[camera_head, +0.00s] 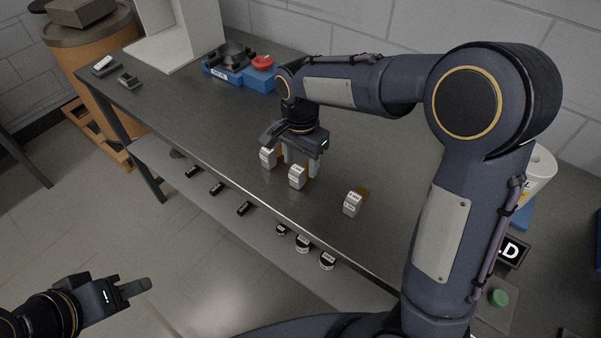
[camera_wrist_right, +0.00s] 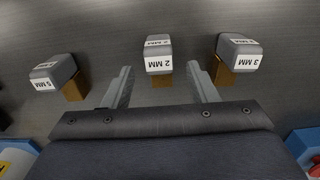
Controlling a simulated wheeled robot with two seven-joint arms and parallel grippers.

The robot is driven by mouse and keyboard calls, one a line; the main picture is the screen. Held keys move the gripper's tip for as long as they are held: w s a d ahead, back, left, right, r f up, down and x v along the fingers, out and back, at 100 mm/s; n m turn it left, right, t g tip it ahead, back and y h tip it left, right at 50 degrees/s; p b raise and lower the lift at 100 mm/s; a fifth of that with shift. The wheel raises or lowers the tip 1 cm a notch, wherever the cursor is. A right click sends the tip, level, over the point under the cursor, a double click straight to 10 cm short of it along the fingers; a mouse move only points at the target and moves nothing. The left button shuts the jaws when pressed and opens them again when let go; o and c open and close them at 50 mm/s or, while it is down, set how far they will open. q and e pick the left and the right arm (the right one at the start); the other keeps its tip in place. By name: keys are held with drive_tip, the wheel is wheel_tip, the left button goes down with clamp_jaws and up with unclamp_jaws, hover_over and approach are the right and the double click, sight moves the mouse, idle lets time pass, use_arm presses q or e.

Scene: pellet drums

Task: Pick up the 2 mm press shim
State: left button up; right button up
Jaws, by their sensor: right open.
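The 2 mm press shim (camera_head: 297,177) is a light grey block with a white label, on the dark bench top. In the right wrist view the shim (camera_wrist_right: 158,62), labelled "2 MM", is in the middle with a tan block behind it. My right gripper (camera_head: 301,162) is over the bench close to this shim. In the wrist view its two fingers (camera_wrist_right: 161,70) are apart, with the shim lined up between and just beyond their tips; nothing is gripped. My left gripper (camera_head: 133,288) is low at the left, away from the bench; its finger opening is unclear.
The 3 MM shim (camera_wrist_right: 239,52) and 5 MM shim (camera_wrist_right: 52,74) stand on either side. Black pieces (camera_head: 243,208) and round labelled pieces (camera_head: 303,244) lie on the lower shelf. A blue fixture with a red cap (camera_head: 261,63) stands behind. Open bench lies to the left.

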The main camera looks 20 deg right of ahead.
wheel_tip(320, 180, down, 2)
drive_tip(key=shift+f, duration=0.1)
drive_tip(key=c, duration=1.1)
drive_tip(key=shift+c, duration=0.2)
